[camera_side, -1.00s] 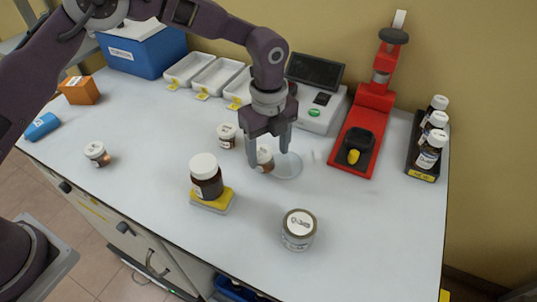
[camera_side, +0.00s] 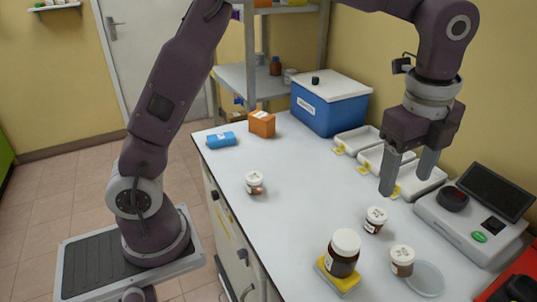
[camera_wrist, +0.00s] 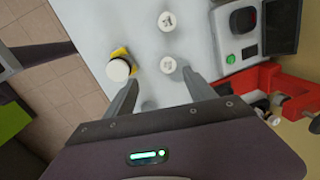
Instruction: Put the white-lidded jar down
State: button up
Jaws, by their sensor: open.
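A small brown jar with a white lid (camera_side: 402,260) stands upright on the bench, beside the clear round dish (camera_side: 428,280). A similar small jar (camera_side: 376,219) stands just behind it. A larger brown jar with a white lid (camera_side: 344,252) stands on a yellow-topped block (camera_side: 336,280). Another small jar (camera_side: 254,183) is farther left. My gripper (camera_side: 407,182) is open and empty, raised above the bench near the white trays. In the wrist view my open fingers (camera_wrist: 162,84) point toward the jars, with nothing between them.
White trays (camera_side: 383,160) with yellow tags line the back, beside a blue box (camera_side: 331,103). An orange box (camera_side: 262,123) and a blue packet (camera_side: 221,141) lie at the far end. An analyser (camera_side: 473,221) stands right. The left-middle bench is largely clear.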

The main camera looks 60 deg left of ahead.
jog(key=s+a+r+n+t, duration=0.2)
jog(key=s+a+r+n, duration=0.55)
jog(key=s, duration=0.25)
jog(key=s+a+f+n+t, duration=0.1)
jog(key=s+a+f+n, duration=0.1)
jog(key=s+n, duration=0.4)
jog(key=s+a+f+n+t, duration=0.1)
jog(key=s+a+n, duration=0.3)
jog(key=s, duration=0.5)
jog(key=shift+a+f+n, duration=0.2)
jog(key=shift+f+n, duration=0.5)
jog(key=shift+n, duration=0.25)
jog(key=shift+o, duration=0.5)
